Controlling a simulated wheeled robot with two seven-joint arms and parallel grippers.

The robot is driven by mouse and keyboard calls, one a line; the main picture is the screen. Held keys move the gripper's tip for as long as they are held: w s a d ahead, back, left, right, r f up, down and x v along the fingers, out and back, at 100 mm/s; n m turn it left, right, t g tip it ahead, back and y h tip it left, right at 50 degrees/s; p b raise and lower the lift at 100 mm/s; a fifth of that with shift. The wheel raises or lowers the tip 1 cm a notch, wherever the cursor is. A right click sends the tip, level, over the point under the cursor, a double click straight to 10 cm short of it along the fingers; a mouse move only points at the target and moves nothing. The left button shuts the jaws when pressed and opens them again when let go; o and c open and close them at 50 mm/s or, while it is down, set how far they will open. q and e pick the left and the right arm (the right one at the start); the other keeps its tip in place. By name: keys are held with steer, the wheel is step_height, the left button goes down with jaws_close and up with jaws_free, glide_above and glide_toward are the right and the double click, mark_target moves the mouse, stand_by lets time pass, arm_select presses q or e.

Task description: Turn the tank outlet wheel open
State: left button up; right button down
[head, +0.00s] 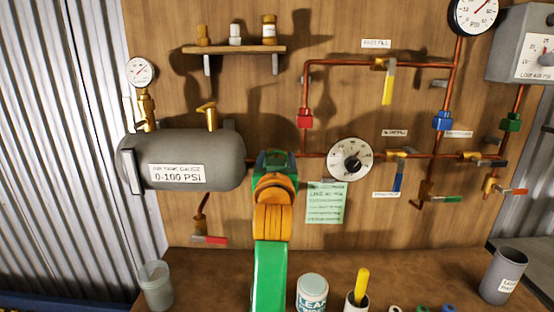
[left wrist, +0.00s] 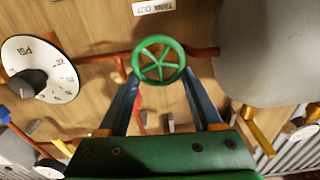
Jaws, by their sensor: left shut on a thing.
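The tank outlet wheel (left wrist: 159,45) is a green spoked handwheel, seen in the left wrist view on the copper pipe beside the grey tank (left wrist: 275,50). My left gripper (left wrist: 160,76) has its two blue-grey fingers on either side of the wheel's rim and is shut on it. A label reading "TANK OUT" (left wrist: 153,6) shows near the wheel. In the head view my left gripper (head: 276,158) is at the pipe just right of the tank (head: 195,160) and hides most or all of the wheel. My right gripper is not in view.
A white round dial (head: 350,160) and a green note (head: 326,203) are close to the right of my left gripper. Copper pipes with several valves run further right. A shelf (head: 235,50) is above. Cups and a can (head: 312,292) stand on the bench below.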

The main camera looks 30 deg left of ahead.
arm_select(q)
steer(key=shift+f+h, duration=0.3)
steer(key=shift+f, duration=0.7)
jaws_close()
steer(key=o, duration=1.3)
jaws_free()
steer(key=shift+o, duration=0.6)
steer(key=shift+s+d+g, duration=0.1)
steer(key=shift+g, duration=0.2)
steer(key=shift+r, duration=0.35)
